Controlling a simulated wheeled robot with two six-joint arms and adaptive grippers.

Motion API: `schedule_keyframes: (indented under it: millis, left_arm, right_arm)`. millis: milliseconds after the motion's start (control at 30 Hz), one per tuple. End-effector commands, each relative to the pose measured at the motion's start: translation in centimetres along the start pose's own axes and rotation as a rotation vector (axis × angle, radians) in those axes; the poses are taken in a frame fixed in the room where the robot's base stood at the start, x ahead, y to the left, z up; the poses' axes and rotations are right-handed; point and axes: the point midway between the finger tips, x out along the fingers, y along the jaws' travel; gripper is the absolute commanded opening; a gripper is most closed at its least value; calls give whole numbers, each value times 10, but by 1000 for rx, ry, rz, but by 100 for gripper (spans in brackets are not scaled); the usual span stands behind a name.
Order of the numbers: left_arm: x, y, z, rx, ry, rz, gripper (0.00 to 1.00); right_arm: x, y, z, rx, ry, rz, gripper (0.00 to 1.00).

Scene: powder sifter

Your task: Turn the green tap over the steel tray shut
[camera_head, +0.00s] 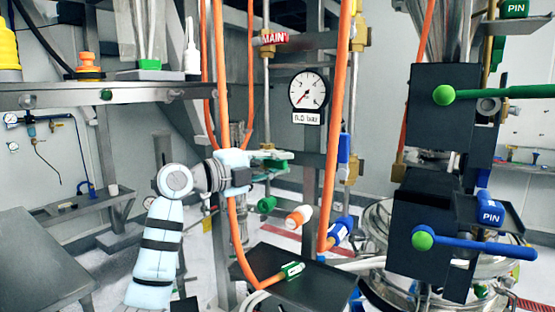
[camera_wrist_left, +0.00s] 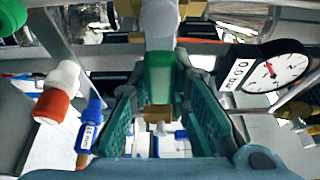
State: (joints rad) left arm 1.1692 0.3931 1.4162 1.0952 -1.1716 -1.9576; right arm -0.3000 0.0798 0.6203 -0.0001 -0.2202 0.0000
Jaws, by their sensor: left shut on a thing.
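My left gripper (camera_head: 278,161) is in the middle of the head view, at the pipework left of the dial gauge. In the left wrist view, its two teal fingers (camera_wrist_left: 158,100) stand on either side of a green handle (camera_wrist_left: 158,74), which I take for the green tap, and are shut on it. The handle hangs below a pale grey round part. In the head view the gripper hides most of this tap. Which surface is the steel tray is unclear. My right gripper is not in view.
A pressure gauge (camera_head: 308,91) reads near zero, right of the gripper; it also shows in the left wrist view (camera_wrist_left: 275,66). Orange hoses (camera_head: 222,80) hang close by. A green fitting (camera_head: 267,204) and an orange-and-white fitting (camera_head: 299,217) sit below. A dark plate (camera_head: 318,284) lies lower.

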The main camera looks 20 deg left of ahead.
Motion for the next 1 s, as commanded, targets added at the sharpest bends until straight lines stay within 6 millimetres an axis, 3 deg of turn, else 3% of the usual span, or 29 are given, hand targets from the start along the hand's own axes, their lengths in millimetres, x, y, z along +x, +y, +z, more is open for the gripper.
schedule_keyframes:
  millis: [433, 467, 600, 867, 1000]
  left_arm:
    - [0, 2, 0, 12, 0, 8, 0]
    - [0, 2, 0, 12, 0, 8, 18]
    - [0, 2, 0, 11, 0, 7, 38]
    - [0, 1, 0, 11, 0, 5, 38]
    - [-13, 2, 2, 13, -4, 5, 38]
  right_arm:
    - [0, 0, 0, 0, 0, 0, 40]
    - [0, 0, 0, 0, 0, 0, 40]
    - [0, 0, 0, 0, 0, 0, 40]
    - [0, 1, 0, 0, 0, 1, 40]
    - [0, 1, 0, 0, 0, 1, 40]
